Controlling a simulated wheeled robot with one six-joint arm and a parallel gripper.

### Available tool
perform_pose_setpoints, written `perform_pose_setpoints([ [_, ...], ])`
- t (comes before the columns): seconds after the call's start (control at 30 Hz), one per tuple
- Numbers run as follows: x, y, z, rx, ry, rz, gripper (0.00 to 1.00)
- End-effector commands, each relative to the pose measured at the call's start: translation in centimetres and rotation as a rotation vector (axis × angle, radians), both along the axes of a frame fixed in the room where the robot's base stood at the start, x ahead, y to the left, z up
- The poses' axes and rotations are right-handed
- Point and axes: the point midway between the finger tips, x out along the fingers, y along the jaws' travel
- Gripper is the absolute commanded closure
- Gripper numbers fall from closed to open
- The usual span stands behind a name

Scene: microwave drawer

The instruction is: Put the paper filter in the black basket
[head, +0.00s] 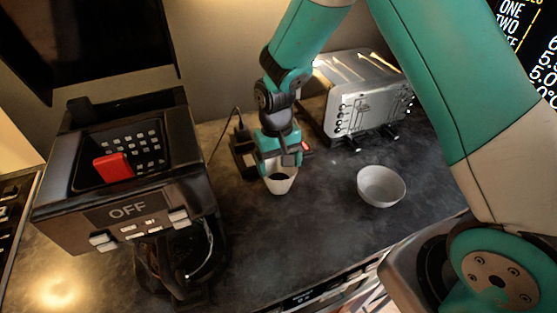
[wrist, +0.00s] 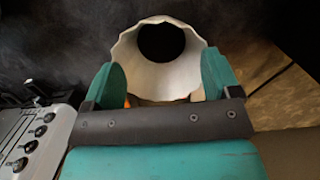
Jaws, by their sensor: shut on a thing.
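The paper filter (head: 281,184) is white and cup-shaped, and it hangs below my gripper (head: 278,166) near the middle of the head view. In the wrist view the filter (wrist: 160,82) sits between the two teal fingers of my gripper (wrist: 160,85), which is shut on it. I look through its fluted ring and see a dark round area inside. The black basket (head: 125,150) is in the top of the coffee machine at the left of the head view. It has a grid of holes and a red handle (head: 113,166). My gripper is to the right of it, apart from it.
The coffee machine (head: 85,222) shows "OFF" on its front, with a glass carafe (head: 187,262) below. A white bowl (head: 381,188) and a silver toaster (head: 368,103) stand to the right on the dark counter (head: 262,235). The toaster also shows in the wrist view (wrist: 35,140).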

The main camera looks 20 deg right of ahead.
Motion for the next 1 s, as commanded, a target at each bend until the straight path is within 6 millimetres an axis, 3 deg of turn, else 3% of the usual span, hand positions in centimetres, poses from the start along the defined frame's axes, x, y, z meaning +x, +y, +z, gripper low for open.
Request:
perform_pose_setpoints([
  [0.43,0.0,-0.1,-1.0,0.0,-0.002,-0.001,0.51],
  [0.47,0.0,-0.1,-0.9,0.0,-0.002,-0.001,0.13],
  [0.53,0.0,-0.1,-0.9,0.0,-0.002,-0.001,0.0],
  [0.87,0.2,0.0,-0.1,0.001,-0.005,-0.001,0.0],
  [1.0,0.5,0.0,2.2,0.002,-0.009,-0.001,0.0],
])
